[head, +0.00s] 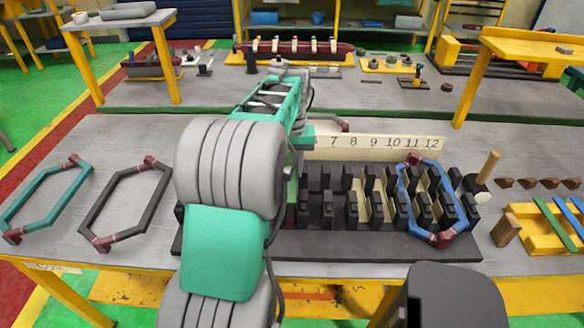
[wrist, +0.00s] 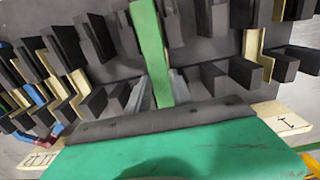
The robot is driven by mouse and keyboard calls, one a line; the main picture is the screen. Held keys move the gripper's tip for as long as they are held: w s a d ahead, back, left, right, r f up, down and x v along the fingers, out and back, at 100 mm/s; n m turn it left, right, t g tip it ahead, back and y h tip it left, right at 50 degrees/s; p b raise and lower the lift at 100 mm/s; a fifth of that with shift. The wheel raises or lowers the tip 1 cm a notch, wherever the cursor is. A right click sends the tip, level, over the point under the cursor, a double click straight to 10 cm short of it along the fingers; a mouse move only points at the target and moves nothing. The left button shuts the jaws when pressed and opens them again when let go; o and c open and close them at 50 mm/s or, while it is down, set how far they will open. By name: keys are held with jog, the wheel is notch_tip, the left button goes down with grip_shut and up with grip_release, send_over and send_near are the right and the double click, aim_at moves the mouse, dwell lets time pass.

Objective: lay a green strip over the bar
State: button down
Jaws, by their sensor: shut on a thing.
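A green strip (wrist: 149,45) stands out in the wrist view. My gripper (wrist: 158,92) is shut on its lower end, with one grey finger on each side. The strip points up the picture, between rows of black teeth; I cannot tell whether it touches anything below. The black toothed block (head: 330,245) fills the middle of the table in the head view, with cream liners (head: 362,200) in some slots. The bar cannot be made out under the strip. My arm hides my gripper and the block's left part in the head view.
A blue coil (head: 402,195) sits over the block's right end, before the numbered board (head: 385,147). A teal coil (head: 40,205) and a dark coil (head: 85,210) lie at left. A yellow rack (head: 520,235) at right holds a green strip (head: 557,222) and a blue strip.

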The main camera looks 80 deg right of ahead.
aim_at(292, 175)
jog(key=shift+f, duration=0.3)
jog(key=shift+a+f+b, duration=0.15)
jog(key=shift+f+b, duration=1.4)
jog(key=shift+f, duration=0.8)
jog(key=shift+f, duration=0.5)
dwell(0.4)
jog(key=c, duration=1.1)
grip_release()
jog(key=shift+o, duration=0.2)
jog(key=shift+r, duration=0.1)
jog(key=shift+r+p, duration=0.5)
jog(key=shift+r, duration=0.25)
